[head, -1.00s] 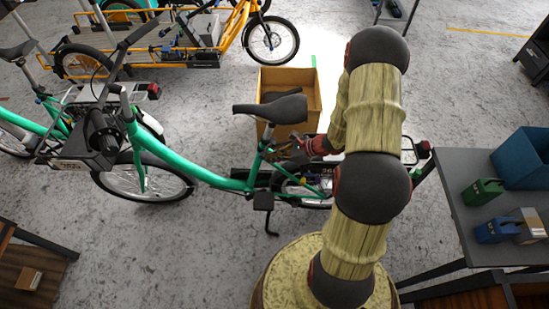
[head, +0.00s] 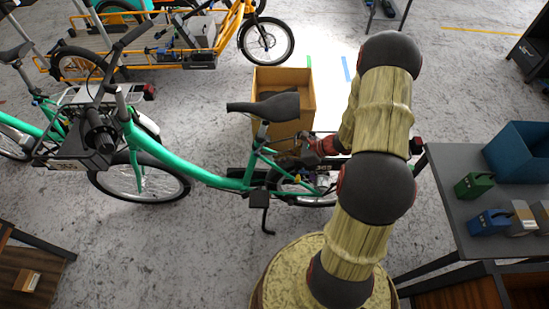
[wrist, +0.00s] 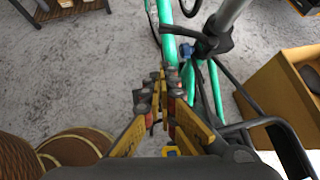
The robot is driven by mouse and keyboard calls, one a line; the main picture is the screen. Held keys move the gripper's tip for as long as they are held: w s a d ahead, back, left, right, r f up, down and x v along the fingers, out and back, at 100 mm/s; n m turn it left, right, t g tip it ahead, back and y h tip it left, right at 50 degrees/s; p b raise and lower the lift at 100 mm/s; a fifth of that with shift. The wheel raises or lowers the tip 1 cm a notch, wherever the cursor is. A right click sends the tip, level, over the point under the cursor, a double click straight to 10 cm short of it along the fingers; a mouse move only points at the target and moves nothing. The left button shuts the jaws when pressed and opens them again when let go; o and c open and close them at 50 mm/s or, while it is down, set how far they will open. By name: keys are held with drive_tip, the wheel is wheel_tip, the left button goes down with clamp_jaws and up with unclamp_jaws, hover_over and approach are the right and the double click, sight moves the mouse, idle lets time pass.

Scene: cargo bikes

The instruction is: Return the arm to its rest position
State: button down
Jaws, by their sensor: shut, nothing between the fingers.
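My arm (head: 370,190) rises from the round base at the bottom and reaches toward the rear of the green bike (head: 205,175). My gripper (head: 308,147) is partly hidden by the arm and appears beside the bike's rear part, below and right of the black saddle (head: 263,106). In the wrist view my gripper (wrist: 162,84) has its fingers together with nothing held. The green frame (wrist: 170,45) shows just beyond the fingertips there. I cannot tell whether the fingers touch the bike. Part of the bike's rear is hidden behind my arm.
A yellow-brown open box (head: 290,85) stands behind the saddle. An orange cargo bike (head: 190,60) stands at the back. Bare floor lies at lower left of centre.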

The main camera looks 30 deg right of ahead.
drive_tip(key=p+v, duration=0.2)
drive_tip(key=v, duration=0.6)
drive_tip(key=shift+s+a+r, duration=0.2)
drive_tip(key=s+a+r+n+g, duration=0.6)
drive_tip(key=s+r+n, duration=0.2)
drive_tip(key=s+n, duration=0.25)
drive_tip(key=s+a+r+n+t+h, duration=0.1)
drive_tip(key=a+r+n, duration=0.3)
drive_tip(key=r, duration=0.5)
drive_tip(key=s+a+r+n+t+h, duration=0.1)
drive_tip(key=a+r+n+h, duration=0.3)
drive_tip(key=r, duration=0.5)
drive_tip(key=s+a+r+n+t+h, duration=0.1)
drive_tip(key=a+r+n+t+h, duration=0.1)
drive_tip(key=a+r+n, duration=0.4)
wheel_tip(320, 180, up, 3)
drive_tip(key=shift+s+a+r+n, duration=0.15)
drive_tip(key=shift+a+n, duration=0.05)
drive_tip(key=shift+n, duration=0.85)
